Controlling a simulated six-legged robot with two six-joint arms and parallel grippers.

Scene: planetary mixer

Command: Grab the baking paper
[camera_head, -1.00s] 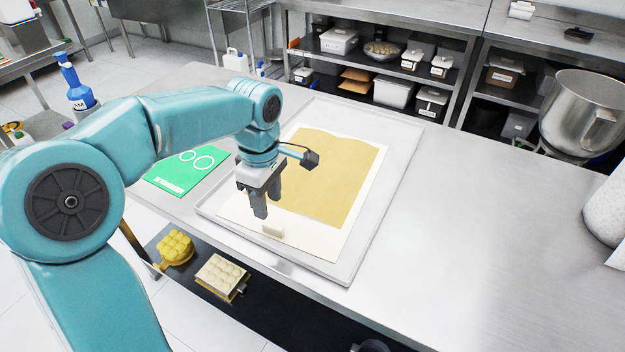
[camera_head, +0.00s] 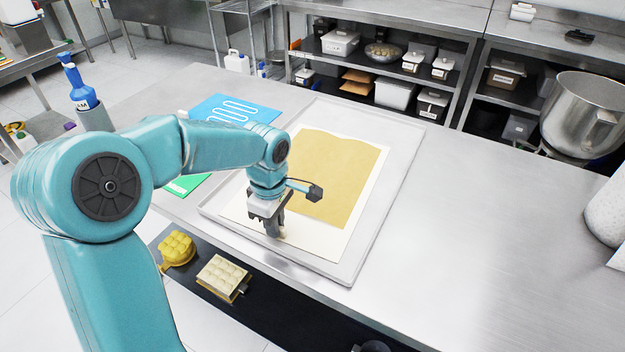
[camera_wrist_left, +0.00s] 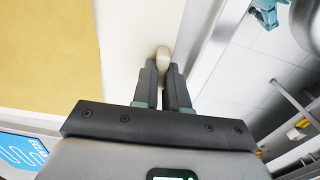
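The baking paper (camera_head: 335,243) is a white sheet lying flat on a shallow metal tray (camera_head: 375,222), with a tan sheet (camera_head: 340,175) on top of it. A small beige tab (camera_wrist_left: 163,57) stands at the paper's near edge. My left gripper (camera_head: 277,233) points down at that edge. In the left wrist view its two dark fingers (camera_wrist_left: 161,68) are at either side of the tab, with a narrow gap between them. I cannot tell if they press on it. My right gripper is not in view.
A blue patterned mat (camera_head: 237,110) and a green one (camera_head: 187,184) lie left of the tray. A blue bottle (camera_head: 82,96) stands at the left. A steel bowl (camera_head: 575,115) and a white roll (camera_head: 605,210) are at the right. The table right of the tray is clear.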

